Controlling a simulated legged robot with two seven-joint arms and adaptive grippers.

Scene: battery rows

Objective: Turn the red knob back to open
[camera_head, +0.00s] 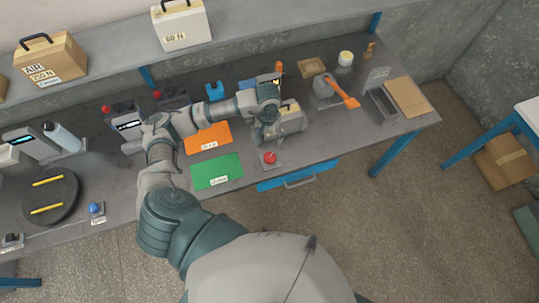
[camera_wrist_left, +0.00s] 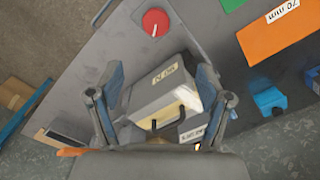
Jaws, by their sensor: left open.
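The red knob (camera_head: 269,158) sits on a small grey plate at the table's front edge, right of the green mat. It also shows at the top of the left wrist view (camera_wrist_left: 155,22), beyond my fingertips. A pale line marks its top in that view. My left gripper (camera_head: 262,132) is over the table just behind the knob, open and apart from it. In the left wrist view, my left gripper (camera_wrist_left: 161,80) has its two fingers spread wide with nothing held between them. A grey labelled machine (camera_wrist_left: 165,90) lies beneath and between the fingers. My right gripper is out of view.
The green mat (camera_head: 216,171) and orange mat (camera_head: 208,139) lie left of the knob. The grey machine (camera_head: 293,119) stands close behind it. A grey device with an orange handle (camera_head: 343,92) is farther right. A blue drawer (camera_head: 298,175) is below the table edge.

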